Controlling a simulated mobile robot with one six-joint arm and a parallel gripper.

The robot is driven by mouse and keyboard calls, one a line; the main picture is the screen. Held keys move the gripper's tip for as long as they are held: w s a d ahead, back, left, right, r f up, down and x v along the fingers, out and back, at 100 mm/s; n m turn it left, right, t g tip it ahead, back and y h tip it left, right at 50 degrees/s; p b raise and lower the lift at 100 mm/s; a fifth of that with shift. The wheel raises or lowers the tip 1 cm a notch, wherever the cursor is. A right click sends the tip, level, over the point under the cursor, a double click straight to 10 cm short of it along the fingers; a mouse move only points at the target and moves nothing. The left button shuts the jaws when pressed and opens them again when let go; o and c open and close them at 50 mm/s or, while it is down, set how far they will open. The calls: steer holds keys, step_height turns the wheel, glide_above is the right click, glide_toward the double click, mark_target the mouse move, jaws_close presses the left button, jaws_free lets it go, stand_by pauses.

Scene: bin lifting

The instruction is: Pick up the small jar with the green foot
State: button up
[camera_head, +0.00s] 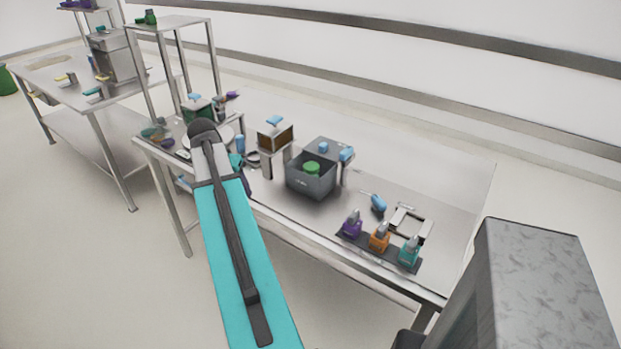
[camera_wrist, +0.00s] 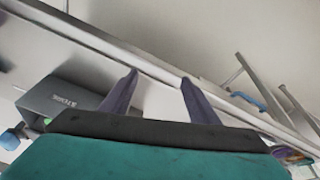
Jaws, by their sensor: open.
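A dark grey bin (camera_head: 310,187) stands on the long metal table, with a round green thing (camera_head: 312,168) inside it. I cannot tell whether this green thing is the jar's green foot; no clear jar body shows. In the wrist view the bin (camera_wrist: 66,98) is at the left, tilted in the picture, with a bit of green (camera_wrist: 46,121) at its edge. My gripper (camera_wrist: 160,76) is open, its two purple fingers apart with nothing between them. It is beside the bin, near the table's front edge. In the head view my arm mostly hides it.
A rack with purple, orange and teal bottles (camera_head: 379,238) stands at the table's front right. A brown-fronted box on a stand (camera_head: 275,137) is left of the bin. A blue tool (camera_head: 378,204) lies behind the rack. The table's right end is clear.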

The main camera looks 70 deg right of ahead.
steer(key=s+d+r+m, duration=0.3)
steer(key=s+d+r, duration=0.35)
steer(key=s, duration=0.25)
steer(key=m+g, duration=0.2)
steer(key=m, duration=0.2)
glide_toward(308, 167)
steer(key=shift+s+a+f+h, duration=0.15)
steer(key=shift+s+a+h, duration=0.05)
steer(key=shift+h, duration=0.1)
steer(key=shift+t, duration=0.3)
steer(key=shift+p+x, duration=0.75)
steer(key=shift+x, duration=3.6)
steer(key=shift+f, duration=0.1)
steer(key=shift+p+x, duration=0.7)
steer(key=shift+x, duration=0.45)
steer(key=shift+p+x, duration=0.3)
steer(key=shift+x, duration=1.05)
